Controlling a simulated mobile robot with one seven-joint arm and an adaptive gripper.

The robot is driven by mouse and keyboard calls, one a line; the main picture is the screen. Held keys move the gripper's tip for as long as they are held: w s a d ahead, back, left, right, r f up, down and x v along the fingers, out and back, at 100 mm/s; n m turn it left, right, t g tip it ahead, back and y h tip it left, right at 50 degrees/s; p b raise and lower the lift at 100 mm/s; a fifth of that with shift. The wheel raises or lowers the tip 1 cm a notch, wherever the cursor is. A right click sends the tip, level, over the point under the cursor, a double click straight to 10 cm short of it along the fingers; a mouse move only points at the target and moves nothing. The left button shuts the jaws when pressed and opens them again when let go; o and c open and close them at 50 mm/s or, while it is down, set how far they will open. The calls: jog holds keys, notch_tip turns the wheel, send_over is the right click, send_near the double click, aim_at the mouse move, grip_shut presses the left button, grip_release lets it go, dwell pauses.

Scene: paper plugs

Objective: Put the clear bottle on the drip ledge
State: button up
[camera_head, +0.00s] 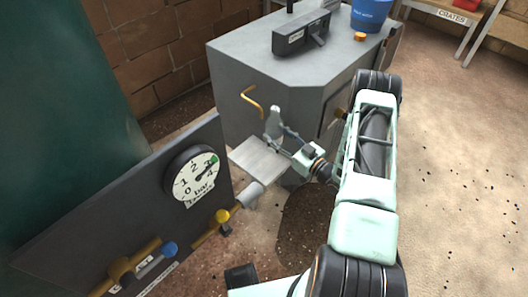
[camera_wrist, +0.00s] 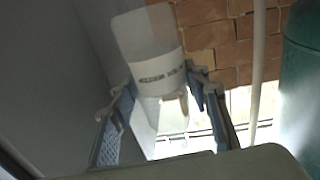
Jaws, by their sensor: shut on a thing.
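The clear bottle (camera_head: 273,121) is held upright or nearly so in my gripper (camera_head: 277,135). In the wrist view the bottle (camera_wrist: 150,38) shows a pale printed label and sits between both fingers of my gripper (camera_wrist: 163,88), which is shut on it. A flat grey plate, which looks like the drip ledge (camera_head: 255,160), sticks out low beside the gauge panel. The bottle appears over the plate's far edge. Its base is partly hidden by the fingers, and I cannot tell whether it touches the plate. The plate's visible top is bare.
A panel with a pressure gauge (camera_head: 195,178) and brass valves (camera_head: 212,230) is at the left. A blue bucket (camera_head: 370,15) stands on the cabinet. Floor is open at the right.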

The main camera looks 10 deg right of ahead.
jog(key=a+f, duration=0.1)
jog(key=w+a+f+b, duration=0.1)
jog(key=f, duration=0.1)
jog(key=w+a+f, duration=0.1)
jog(key=shift+f, duration=0.25)
jog(key=f, duration=0.1)
jog(key=f+b, duration=0.1)
jog(key=a+f+b, duration=0.1)
jog(key=shift+w+f, duration=0.35)
jog(key=shift+f, duration=0.3)
jog(key=shift+f, duration=0.15)
jog(key=o, duration=1)
jog(key=p+v, duration=0.3)
jog(key=v, duration=0.9)
